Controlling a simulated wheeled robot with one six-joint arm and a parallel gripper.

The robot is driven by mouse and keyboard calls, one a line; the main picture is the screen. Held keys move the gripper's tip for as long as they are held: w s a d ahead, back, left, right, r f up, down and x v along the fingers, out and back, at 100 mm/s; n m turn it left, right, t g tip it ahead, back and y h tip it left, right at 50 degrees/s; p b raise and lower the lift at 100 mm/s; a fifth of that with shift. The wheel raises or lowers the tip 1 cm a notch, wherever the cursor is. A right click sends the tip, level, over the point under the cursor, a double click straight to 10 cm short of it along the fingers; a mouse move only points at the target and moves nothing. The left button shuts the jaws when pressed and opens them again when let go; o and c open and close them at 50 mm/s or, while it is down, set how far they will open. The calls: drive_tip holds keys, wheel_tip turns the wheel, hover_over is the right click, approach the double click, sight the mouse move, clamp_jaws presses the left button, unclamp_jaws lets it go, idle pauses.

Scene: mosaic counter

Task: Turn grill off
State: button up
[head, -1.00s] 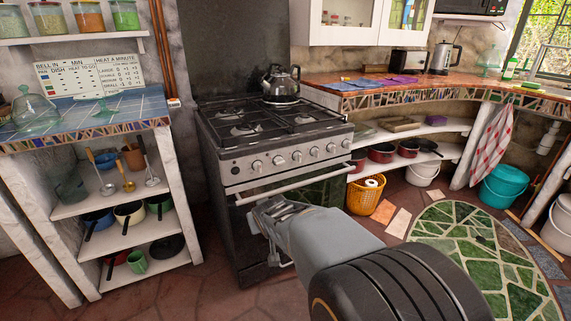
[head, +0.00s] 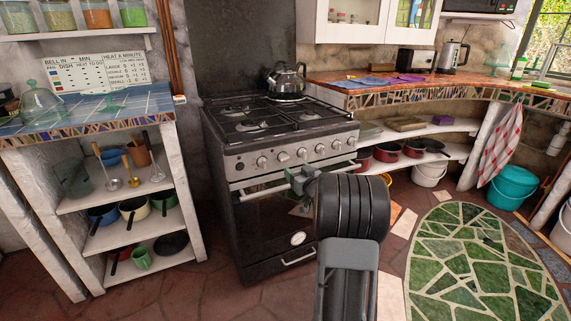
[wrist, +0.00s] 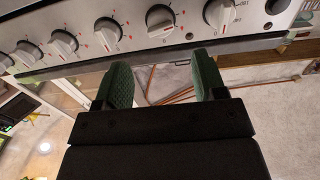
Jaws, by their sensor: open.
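The grill knob is one of several silver knobs on the stove's front panel (head: 232,163), but I cannot tell which. In the wrist view, a row of knobs with red marks crosses the top, including one near the middle (wrist: 160,20) and one to its right (wrist: 220,13). My gripper (head: 298,176) is just below the panel, by the oven door handle (head: 260,186). In the wrist view my gripper (wrist: 164,78) has its green-padded fingers apart, with no object between them. The fingertips sit just below the knobs and appear clear of them.
A kettle (head: 286,79) stands on the stove (head: 250,120). An open shelf unit (head: 180,215) with pots is close on the left. A curved mosaic counter (head: 430,90) runs to the right. The floor at front right, with a green mosaic (head: 480,250), is clear.

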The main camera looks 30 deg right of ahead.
sight(286, 160)
drive_tip(key=w, duration=0.3)
drive_tip(key=w+b, duration=0.1)
drive_tip(key=w, duration=0.2)
drive_tip(key=w+d, duration=0.1)
drive_tip(key=w, duration=0.2)
drive_tip(key=c, duration=0.9)
